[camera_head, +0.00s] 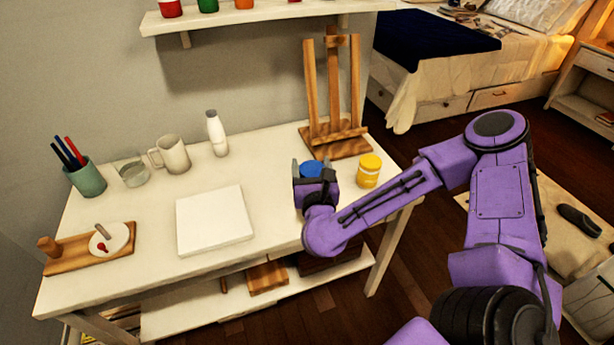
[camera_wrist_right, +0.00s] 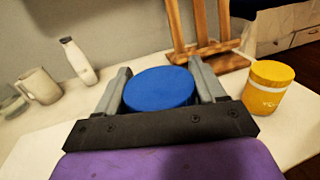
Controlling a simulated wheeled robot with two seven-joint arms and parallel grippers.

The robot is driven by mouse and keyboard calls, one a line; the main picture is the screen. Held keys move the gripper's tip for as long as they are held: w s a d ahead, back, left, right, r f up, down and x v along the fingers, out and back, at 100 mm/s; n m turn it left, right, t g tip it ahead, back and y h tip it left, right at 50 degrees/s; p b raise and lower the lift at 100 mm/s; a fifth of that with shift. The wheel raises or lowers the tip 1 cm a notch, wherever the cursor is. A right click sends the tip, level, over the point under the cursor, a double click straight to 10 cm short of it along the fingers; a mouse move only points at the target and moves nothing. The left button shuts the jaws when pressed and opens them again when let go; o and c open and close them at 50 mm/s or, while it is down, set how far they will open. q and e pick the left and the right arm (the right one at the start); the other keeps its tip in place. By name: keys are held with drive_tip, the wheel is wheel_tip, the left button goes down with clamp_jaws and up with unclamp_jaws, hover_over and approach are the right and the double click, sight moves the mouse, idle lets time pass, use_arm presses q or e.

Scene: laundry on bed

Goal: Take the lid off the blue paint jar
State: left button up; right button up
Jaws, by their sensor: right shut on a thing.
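The blue paint jar's blue lid (camera_head: 311,169) shows at the right part of the white table, in front of the easel. In the right wrist view the round blue lid (camera_wrist_right: 159,88) sits between the two grey fingers. My right gripper (camera_head: 310,172) is shut on it, one finger at each side. The jar's body is hidden behind my gripper, so I cannot tell whether the lid is still on it. My left gripper is not in view.
A yellow jar (camera_head: 369,170) stands just right of my right gripper. The wooden easel (camera_head: 336,146) is behind. A white canvas (camera_head: 214,219) lies left of the gripper. A white bottle (camera_head: 217,136), a mug (camera_head: 172,154) and a brush cup (camera_head: 88,178) stand farther left. A shelf (camera_head: 262,17) hangs above.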

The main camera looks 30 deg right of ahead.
sight(317, 175)
drive_tip(key=shift+s+a+r, duration=0.25)
drive_tip(key=shift+s+r, duration=0.65)
drive_tip(key=shift+r, duration=0.25)
drive_tip(key=shift+s+a+r+p, duration=0.25)
drive_tip(key=shift+s+r+p, duration=0.75)
drive_tip(key=shift+p, duration=0.2)
drive_tip(key=s+a+r+p, duration=0.1)
drive_tip(key=s+r+p, duration=0.1)
drive_tip(key=s+p, duration=0.5)
drive_tip(key=p, duration=0.3)
drive_tip(key=shift+a+p, duration=0.3)
drive_tip(key=shift+a, duration=0.05)
drive_tip(key=o, duration=0.5)
drive_tip(key=c, duration=0.8)
